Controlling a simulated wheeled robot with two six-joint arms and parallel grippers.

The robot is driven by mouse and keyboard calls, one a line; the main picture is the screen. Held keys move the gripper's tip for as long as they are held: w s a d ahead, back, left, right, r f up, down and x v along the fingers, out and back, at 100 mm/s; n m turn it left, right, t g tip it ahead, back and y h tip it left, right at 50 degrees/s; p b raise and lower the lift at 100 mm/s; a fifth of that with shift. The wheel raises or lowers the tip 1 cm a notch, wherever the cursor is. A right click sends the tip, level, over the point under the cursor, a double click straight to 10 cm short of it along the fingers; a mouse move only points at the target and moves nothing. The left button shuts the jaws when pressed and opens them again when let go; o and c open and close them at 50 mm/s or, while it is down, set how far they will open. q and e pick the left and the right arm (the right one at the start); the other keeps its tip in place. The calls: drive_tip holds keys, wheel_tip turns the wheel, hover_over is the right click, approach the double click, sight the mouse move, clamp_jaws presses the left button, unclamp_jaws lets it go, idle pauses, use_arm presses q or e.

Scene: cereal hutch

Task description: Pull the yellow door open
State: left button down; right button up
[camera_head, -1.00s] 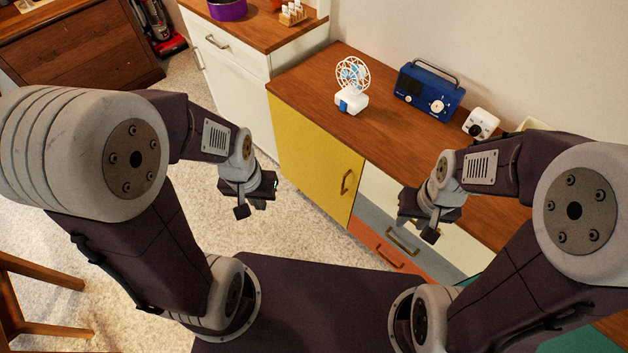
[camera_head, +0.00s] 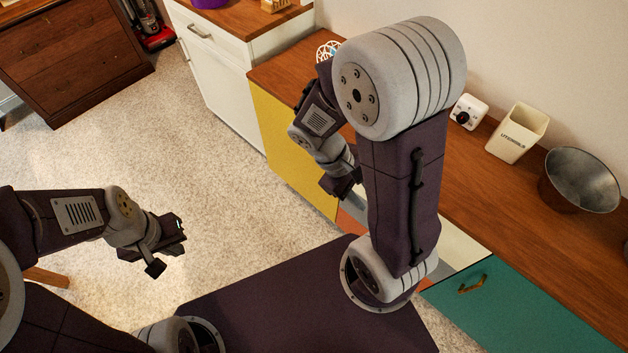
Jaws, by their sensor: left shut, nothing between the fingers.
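The yellow door (camera_head: 284,148) is on the front of the low wooden-topped cabinet, left of the middle of the head view. It looks closed. My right arm hides its right part, and its handle is not visible. My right gripper (camera_head: 343,190) is in front of the door's right edge. Its fingers are dark and partly covered by my arm, so I cannot tell whether they are open or touch anything. My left gripper (camera_head: 168,247) is shut and empty over the carpet, well left of the door.
A teal drawer (camera_head: 500,305) with a brass handle is at the right. On the wooden top (camera_head: 470,175) stand a utensil holder (camera_head: 517,135), a metal bowl (camera_head: 580,180) and a small white device (camera_head: 467,112). A white cabinet (camera_head: 222,85) stands left of the door. The carpet before it is clear.

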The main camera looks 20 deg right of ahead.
drive_tip(key=w+d+f+n+t+h+b, duration=0.4)
drive_tip(key=w+d+f+n+h+b, duration=0.1)
drive_tip(key=w+f+n+h+b, duration=0.7)
drive_tip(key=w+a+f+n+t+y+b, duration=0.1)
drive_tip(key=w+a+f+n+t+b, duration=0.25)
drive_tip(key=a+f+t+b, duration=0.35)
drive_tip(key=w+a+f+n+t+y+b, duration=0.1)
drive_tip(key=w+a+f+n+t+b, duration=0.2)
drive_tip(key=f+b, duration=0.45)
drive_tip(key=w+d+f+n, duration=0.1)
drive_tip(key=w+d, duration=0.3)
drive_tip(key=d, duration=0.3)
drive_tip(key=shift+w+g+b, duration=0.25)
drive_tip(key=shift+g+b, duration=0.05)
drive_tip(key=shift+b, duration=0.1)
drive_tip(key=shift+d, duration=0.1)
clamp_jaws()
